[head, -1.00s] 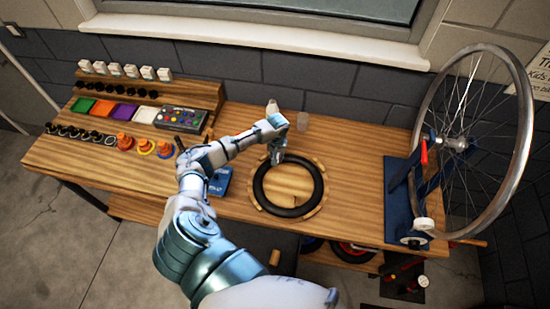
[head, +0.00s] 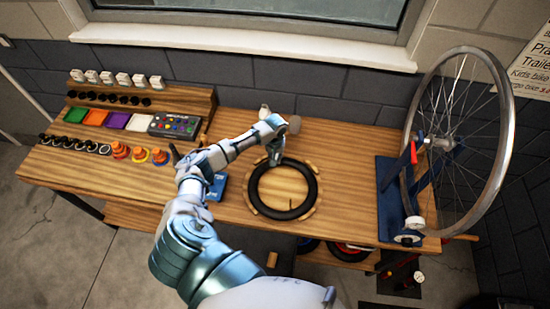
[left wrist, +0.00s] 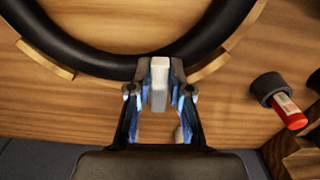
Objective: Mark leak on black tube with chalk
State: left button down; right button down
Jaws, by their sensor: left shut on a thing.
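The black tube (head: 313,190) lies as a ring on a round wooden holder (head: 262,211) on the bench. Its near arc in the left wrist view (left wrist: 85,60) shows no clear leak. My left gripper (head: 275,158) is over the far rim of the tube. It is shut on a pale grey-white block, the chalk (left wrist: 159,82), held between the fingertips. The chalk's end overlaps the tube's edge in the left wrist view; I cannot tell whether they touch. My right gripper is not in view.
A wheel (head: 508,110) stands in a blue truing stand (head: 391,205) at the right. Coloured trays (head: 117,120), a button box (head: 173,125) and orange cones (head: 120,150) are at the left. A blue box (head: 217,187) lies beside the tube.

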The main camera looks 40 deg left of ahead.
pick_arm(q)
jog(key=shift+r+p, duration=0.4)
jog(key=shift+r, duration=2.25)
